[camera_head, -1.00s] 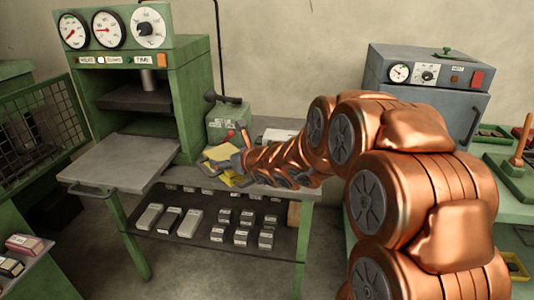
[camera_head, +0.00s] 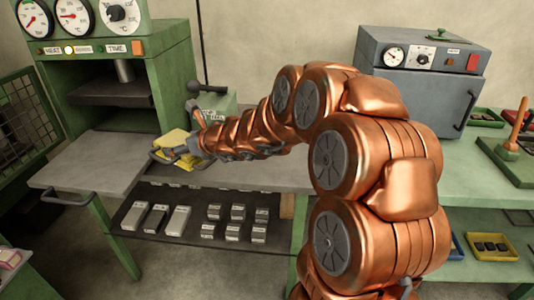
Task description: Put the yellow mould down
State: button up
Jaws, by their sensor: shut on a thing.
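The yellow mould (camera_head: 172,139) is at the end of my copper-coloured arm, near the right end of the grey plate before the press. My gripper (camera_head: 180,149) is shut on the mould. The gripper hides part of it. I cannot tell whether the mould touches the surface below or hangs just above it.
The green press (camera_head: 112,95) with dials stands behind, its grey plate (camera_head: 90,165) bare on the left. A lower shelf (camera_head: 190,241) holds several grey blocks. A grey oven (camera_head: 425,75) stands at the right. A green box with a lever (camera_head: 218,112) is behind my gripper.

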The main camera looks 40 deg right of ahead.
jog(key=shift+s+d+r+y, duration=0.25)
jog(key=shift+d+y, duration=0.05)
jog(key=shift+d, duration=0.3)
jog(key=shift+s+d+n+y+b, duration=0.3)
jog(key=shift+s+d+n+b, duration=0.1)
jog(key=shift+s+d+n, duration=0.15)
jog(key=s+d+f+n+g+y+b, duration=0.1)
jog(key=s+d+f+n+g+y, duration=0.15)
jog(key=s, duration=0.45)
jog(key=s+d+f+n+g+y+b, duration=0.1)
jog(key=s+d+f+n+y, duration=0.2)
jog(key=s, duration=0.4)
jog(key=shift+m+h, duration=0.6)
jog(key=shift+h, duration=0.15)
jog(key=w+d, duration=0.2)
jog(key=d, duration=0.2)
jog(key=w+d+f, duration=0.1)
jog(key=w+d, duration=0.2)
jog(key=d, duration=0.2)
jog(key=w+d, duration=0.3)
jog(key=d, duration=0.2)
jog(key=shift+d+f, duration=0.15)
jog(key=shift+f, duration=0.15)
jog(key=shift+f+b, duration=0.35)
jog(key=shift+f, duration=1.4)
jog(key=shift+f, duration=0.1)
jog(key=o, duration=1.5)
jog(key=shift+f, duration=0.1)
jog(key=shift+c, duration=0.2)
jog(key=shift+s, duration=0.1)
